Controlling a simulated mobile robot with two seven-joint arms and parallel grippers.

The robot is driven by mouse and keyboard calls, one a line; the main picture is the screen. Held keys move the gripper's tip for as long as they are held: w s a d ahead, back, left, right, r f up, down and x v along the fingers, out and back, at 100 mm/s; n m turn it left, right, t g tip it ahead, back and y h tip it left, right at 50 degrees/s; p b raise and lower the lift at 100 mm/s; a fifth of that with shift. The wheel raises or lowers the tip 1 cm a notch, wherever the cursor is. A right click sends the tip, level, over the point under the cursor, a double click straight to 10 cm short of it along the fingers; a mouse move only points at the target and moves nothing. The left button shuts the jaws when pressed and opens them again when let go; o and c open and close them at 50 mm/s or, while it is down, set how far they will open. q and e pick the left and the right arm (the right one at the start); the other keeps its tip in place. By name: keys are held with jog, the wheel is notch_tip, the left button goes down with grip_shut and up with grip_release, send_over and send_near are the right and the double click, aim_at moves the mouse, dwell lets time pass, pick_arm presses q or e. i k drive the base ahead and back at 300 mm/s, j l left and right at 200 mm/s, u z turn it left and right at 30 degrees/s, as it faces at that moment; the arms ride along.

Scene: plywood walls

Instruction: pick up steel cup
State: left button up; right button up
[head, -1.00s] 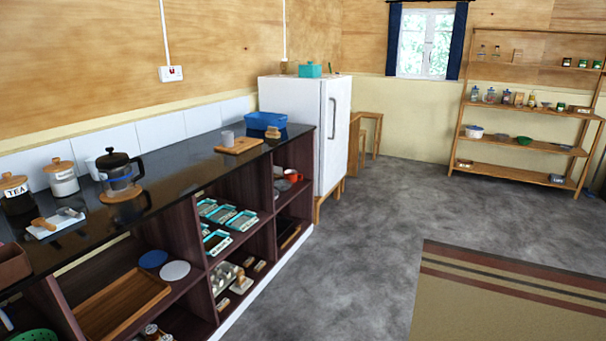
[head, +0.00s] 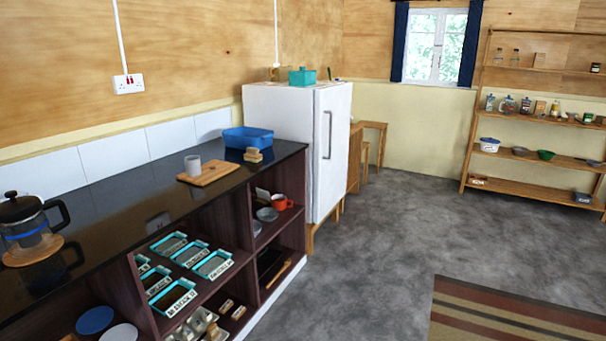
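A small grey cup (head: 192,164), which looks like the steel cup, stands upright at the back edge of a wooden board (head: 209,173) on the black counter. Its exact material is hard to tell at this distance. A red mug (head: 281,202) sits on the upper shelf inside the counter unit, next to grey dishes (head: 267,214). Neither of my grippers shows in the head view.
The black counter (head: 130,180) runs along the left wall, with a French press (head: 28,228) at its near end. A blue tub (head: 248,138) and a wooden block (head: 253,155) stand beyond the board. A white fridge (head: 290,140) closes the far end. Grey floor (head: 370,240) is clear.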

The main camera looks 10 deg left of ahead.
aim_at(192, 163)
jog(key=i, duration=1.3)
jog(key=i+u, duration=0.2)
jog(key=i, duration=0.4)
jog(key=i+l+u, duration=0.15)
jog(key=i, duration=0.4)
jog(key=i+u, duration=0.2)
jog(key=u, duration=0.2)
jog(key=i+l+u, duration=0.1)
jog(key=u, duration=0.3)
jog(key=i+l+u, duration=0.2)
jog(key=u, duration=0.2)
jog(key=i, duration=0.1)
